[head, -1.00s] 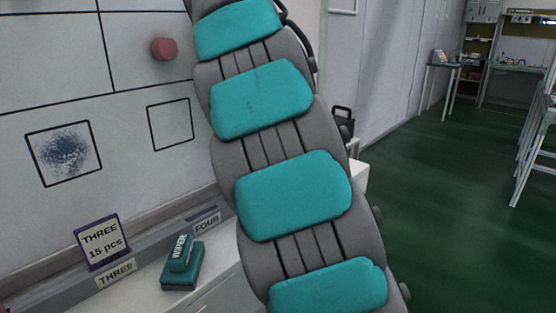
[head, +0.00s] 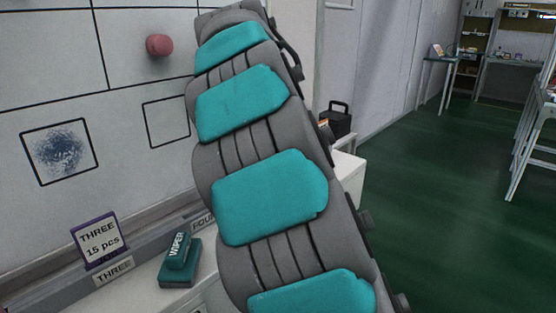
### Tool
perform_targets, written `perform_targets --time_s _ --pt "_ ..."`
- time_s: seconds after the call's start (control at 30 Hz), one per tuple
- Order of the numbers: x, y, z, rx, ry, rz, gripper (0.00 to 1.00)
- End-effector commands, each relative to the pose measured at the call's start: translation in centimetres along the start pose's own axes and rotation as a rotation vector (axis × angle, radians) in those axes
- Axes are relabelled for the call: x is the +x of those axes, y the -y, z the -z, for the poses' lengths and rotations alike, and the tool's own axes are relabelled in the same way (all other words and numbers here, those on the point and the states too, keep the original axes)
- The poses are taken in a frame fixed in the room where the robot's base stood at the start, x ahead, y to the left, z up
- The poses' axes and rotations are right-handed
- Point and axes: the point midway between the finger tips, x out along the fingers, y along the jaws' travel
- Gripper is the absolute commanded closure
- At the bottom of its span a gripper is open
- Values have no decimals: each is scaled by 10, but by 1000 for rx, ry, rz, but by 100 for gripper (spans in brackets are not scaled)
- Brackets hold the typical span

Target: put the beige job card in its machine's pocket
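I cannot make out a beige job card in the head view. A purple-edged card reading "THREE 15 pcs" (head: 100,240) stands upright at the ledge, just above the label THREE (head: 114,271). The label FOUR (head: 203,220) is farther right along the ledge, partly covered by my arm. My grey and teal arm fills the middle of the view, rising from lower right to upper left. My gripper is not visible, so what it holds cannot be seen.
A teal block marked WIPER (head: 180,262) lies on the white bench top below the ledge. A round red knob (head: 159,45) is on the wall panel above. A black case (head: 336,119) stands behind my arm. Green floor (head: 430,210) is open at right, before far tables.

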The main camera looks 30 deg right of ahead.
Motion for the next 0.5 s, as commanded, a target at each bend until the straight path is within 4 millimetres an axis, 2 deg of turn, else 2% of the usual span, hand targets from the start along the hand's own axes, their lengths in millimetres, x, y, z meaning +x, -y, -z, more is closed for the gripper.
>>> perform_targets --time_s 0.23,0.5 --pt "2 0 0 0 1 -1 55" --pt "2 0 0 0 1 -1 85"
